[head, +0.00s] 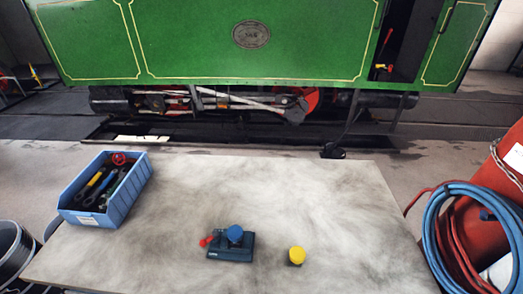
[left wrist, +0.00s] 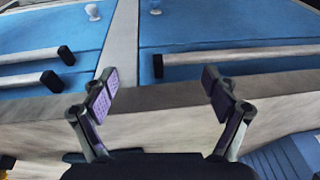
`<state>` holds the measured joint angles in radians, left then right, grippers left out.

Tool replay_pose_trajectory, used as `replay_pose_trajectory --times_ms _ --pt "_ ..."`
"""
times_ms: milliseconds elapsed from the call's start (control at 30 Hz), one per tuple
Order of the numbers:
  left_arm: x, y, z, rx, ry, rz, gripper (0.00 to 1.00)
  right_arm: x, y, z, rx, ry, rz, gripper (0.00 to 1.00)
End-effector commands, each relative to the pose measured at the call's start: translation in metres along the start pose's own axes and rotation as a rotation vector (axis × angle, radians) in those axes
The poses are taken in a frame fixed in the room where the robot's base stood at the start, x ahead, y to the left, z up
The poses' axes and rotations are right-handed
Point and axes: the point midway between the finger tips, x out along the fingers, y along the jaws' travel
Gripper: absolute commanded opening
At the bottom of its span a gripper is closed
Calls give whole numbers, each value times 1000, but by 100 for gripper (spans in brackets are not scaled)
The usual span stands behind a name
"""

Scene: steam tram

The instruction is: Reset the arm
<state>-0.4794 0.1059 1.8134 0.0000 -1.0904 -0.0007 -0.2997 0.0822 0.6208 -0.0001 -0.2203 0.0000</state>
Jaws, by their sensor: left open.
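My left gripper (left wrist: 160,92) shows only in the left wrist view, its two fingers spread apart with nothing between them. Behind the fingers is a light, beam-like surface, and beyond it blue panels (left wrist: 225,35) with pale bars that have dark ends. Neither of my arms shows in the head view, and my right gripper is in no view.
A worktable (head: 330,200) holds a blue bin (head: 105,215) of tools, a dark teal device (head: 232,253) with a blue top and red part, and a yellow-topped piece (head: 297,254). A green tram (head: 200,45) stands behind. Coiled hoses (head: 440,235) hang at right.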

Motion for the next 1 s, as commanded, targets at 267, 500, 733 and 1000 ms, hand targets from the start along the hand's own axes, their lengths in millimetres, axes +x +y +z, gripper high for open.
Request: replay_pose_trajectory --times_ms 267,500,733,1000 --pt "196 11 152 -18 -94 7 86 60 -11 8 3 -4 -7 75" --pt "253 20 262 -27 -137 12 86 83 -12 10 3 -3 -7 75" --pt "255 22 282 -29 -143 13 86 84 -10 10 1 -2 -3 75" --pt "255 22 282 -29 -144 13 86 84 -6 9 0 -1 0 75"
